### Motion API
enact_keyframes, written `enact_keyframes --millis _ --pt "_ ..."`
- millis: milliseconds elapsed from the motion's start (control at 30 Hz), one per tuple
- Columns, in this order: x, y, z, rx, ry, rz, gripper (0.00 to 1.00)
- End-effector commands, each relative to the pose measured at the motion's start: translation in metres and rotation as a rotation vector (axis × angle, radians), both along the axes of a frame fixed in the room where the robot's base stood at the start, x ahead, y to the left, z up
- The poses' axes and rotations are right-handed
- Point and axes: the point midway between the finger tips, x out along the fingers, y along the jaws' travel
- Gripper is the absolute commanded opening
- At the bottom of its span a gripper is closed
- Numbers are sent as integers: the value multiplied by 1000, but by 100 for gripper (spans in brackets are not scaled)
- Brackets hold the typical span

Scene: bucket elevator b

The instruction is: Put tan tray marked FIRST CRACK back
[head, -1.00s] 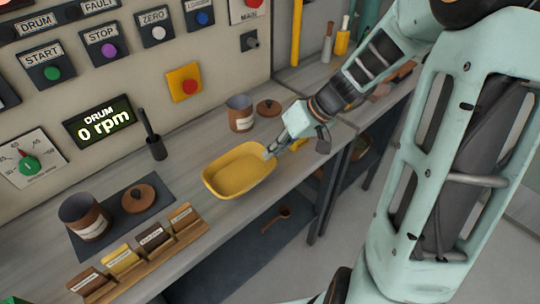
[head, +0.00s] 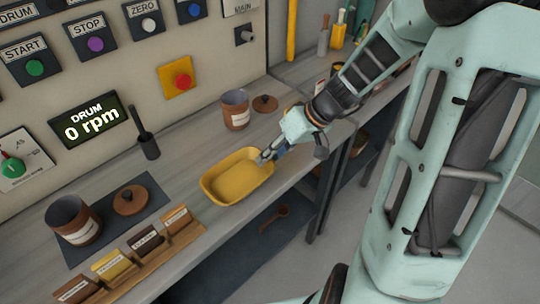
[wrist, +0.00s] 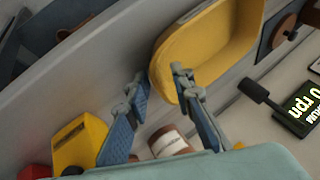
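In the head view a wooden rack (head: 150,264) at the lower left holds several small labelled pieces: brown, yellow, dark brown and a tan one (head: 178,216) at its right end. The labels are too small to read, so I cannot confirm FIRST CRACK. My gripper (head: 264,159) is at the right end of a large yellow tray (head: 222,192), well right of the rack. In the wrist view my gripper (wrist: 160,88) has its fingers apart with nothing held between them. The right finger overlaps the edge of the yellow tray (wrist: 165,72); contact is unclear. The rack is not clear in the wrist view.
A labelled canister (head: 236,112) and brown lid (head: 265,103) stand behind the yellow tray. Another canister (head: 72,222) and lid (head: 130,201) sit on a dark mat (head: 92,245). A black holder (head: 148,147) stands near the control panel. The bench's front edge is close to the tray.

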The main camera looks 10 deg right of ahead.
Motion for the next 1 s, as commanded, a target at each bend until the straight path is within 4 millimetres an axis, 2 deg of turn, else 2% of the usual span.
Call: enact_keyframes --millis 300,700,833,1000 --pt "0 -3 9 -1 -2 -2 22" --pt "-15 -48 79 -2 -3 -3 22" --pt "-18 -58 93 -1 -2 -2 22" --pt "-21 -63 102 1 0 -1 22"
